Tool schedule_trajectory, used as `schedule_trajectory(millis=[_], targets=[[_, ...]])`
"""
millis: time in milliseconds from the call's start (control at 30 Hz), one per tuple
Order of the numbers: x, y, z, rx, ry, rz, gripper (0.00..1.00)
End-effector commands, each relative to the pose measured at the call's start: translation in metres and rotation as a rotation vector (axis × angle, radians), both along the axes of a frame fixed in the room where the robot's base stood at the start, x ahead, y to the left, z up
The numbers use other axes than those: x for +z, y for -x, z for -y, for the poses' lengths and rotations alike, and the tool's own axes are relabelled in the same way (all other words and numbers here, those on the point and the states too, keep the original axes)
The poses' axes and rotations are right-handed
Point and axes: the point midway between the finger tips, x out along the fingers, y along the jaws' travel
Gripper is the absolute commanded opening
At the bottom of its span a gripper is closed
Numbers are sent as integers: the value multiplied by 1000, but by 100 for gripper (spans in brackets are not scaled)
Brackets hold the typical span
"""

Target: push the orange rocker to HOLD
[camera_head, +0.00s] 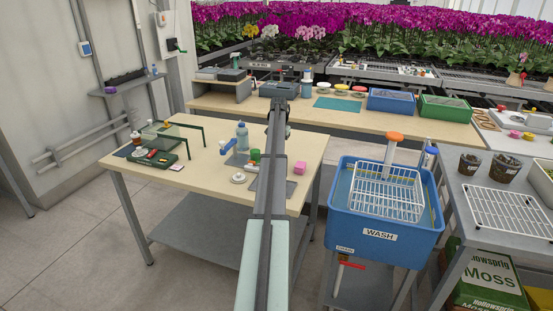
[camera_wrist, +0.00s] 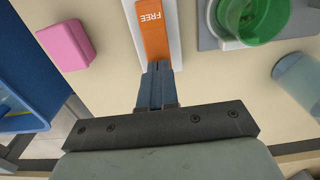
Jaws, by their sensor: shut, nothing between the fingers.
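The orange rocker (camera_wrist: 154,28) sits on a white base plate (camera_wrist: 177,28) at the top middle of the wrist view. The word FREE shows upside down on its visible part. A HOLD marking is not visible. My gripper (camera_wrist: 158,68) is shut and empty, its fingertips at the near end of the visible orange part. I cannot tell whether they touch it. In the head view my arm hides the rocker and the fingertips.
A pink block (camera_wrist: 65,45) lies left of the rocker. A green cup (camera_wrist: 250,18) on a grey mat (camera_wrist: 208,40) and a translucent bluish object (camera_wrist: 298,78) are to the right. The blue WASH tub (camera_head: 385,232) stands beside the wooden table (camera_head: 215,185).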

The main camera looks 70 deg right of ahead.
Motion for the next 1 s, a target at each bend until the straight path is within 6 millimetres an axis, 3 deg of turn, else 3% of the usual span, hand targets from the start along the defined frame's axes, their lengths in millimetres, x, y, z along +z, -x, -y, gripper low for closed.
schedule_trajectory(millis=[1000], targets=[[-6,0,0,0,0,0,0]])
